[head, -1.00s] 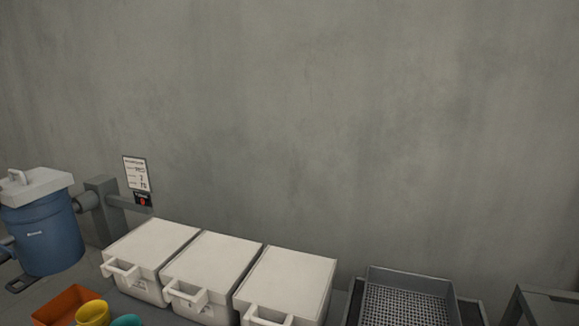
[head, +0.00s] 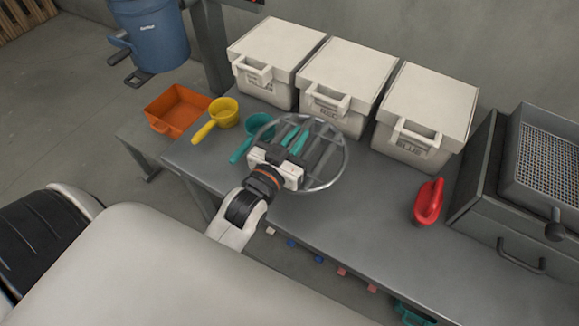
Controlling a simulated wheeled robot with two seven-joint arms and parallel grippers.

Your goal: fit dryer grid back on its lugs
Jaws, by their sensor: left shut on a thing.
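A round wire grid (head: 334,172) with a metal rim and several bars shows in the middle of the head view, above the grey bench. I take it to be the dryer grid. My left gripper (head: 284,156) is shut on its near left side. Part of the grid is hidden behind the gripper. A grey cabinet (head: 487,215) with a handle and a dark knob stands at the right, with a mesh-bottomed tray (head: 550,160) on top. I cannot make out any lugs. My right gripper is not in view.
Three white lidded bins (head: 428,112) line the back of the bench (head: 350,235). A yellow scoop (head: 224,112), a teal scoop (head: 240,150), an orange bin (head: 177,108) and a red handled tool (head: 428,202) are nearby. A blue drum (head: 150,38) stands back left. The front bench is clear.

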